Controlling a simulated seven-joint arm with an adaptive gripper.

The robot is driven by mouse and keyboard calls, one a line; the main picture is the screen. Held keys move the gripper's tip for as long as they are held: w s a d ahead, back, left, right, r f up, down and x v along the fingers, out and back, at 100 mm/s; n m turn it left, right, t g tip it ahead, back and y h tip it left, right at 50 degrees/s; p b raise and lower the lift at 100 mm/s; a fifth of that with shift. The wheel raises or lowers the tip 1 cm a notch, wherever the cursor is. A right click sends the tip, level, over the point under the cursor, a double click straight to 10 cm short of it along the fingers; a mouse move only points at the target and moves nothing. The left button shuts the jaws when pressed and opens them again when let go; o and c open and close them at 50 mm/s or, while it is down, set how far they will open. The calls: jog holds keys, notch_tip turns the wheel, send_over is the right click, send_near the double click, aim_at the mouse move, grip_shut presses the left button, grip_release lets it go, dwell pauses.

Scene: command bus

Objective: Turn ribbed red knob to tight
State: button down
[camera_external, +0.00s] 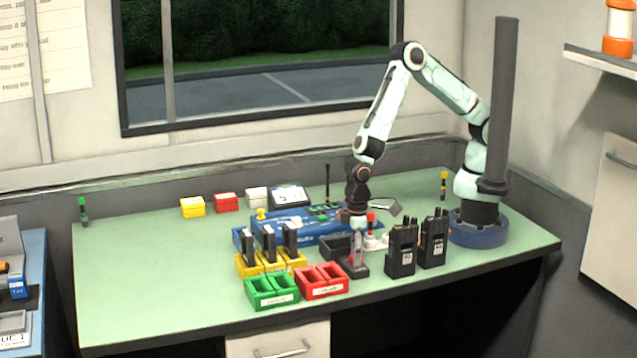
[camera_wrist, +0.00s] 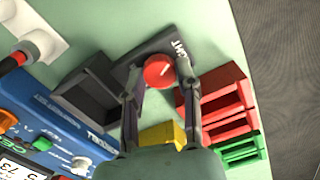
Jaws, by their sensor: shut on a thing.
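The red knob (camera_wrist: 158,71) shows in the wrist view as a round red cap with a white mark line, on a dark base plate (camera_wrist: 128,70). White lettering on the base beside it looks like part of a word, but I cannot read it surely. My gripper (camera_wrist: 161,68) is shut on the knob, with one finger on each side. In the external view my gripper (camera_external: 356,236) points down over the small dark base (camera_external: 354,269) at the front of the bench. The knob's ribs are too small to make out.
Red bins (camera_external: 321,284) and green bins (camera_external: 272,292) stand left of the base. Black radios (camera_external: 401,248) stand close on the right. A dark open box (camera_wrist: 84,94) and a blue device (camera_external: 300,231) lie behind.

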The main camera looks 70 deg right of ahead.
jog(key=m, duration=0.5)
dwell(0.6)
jog(key=c, duration=0.8)
grip_release()
notch_tip(320, 180, up, 12)
jog(key=shift+m, duration=0.3)
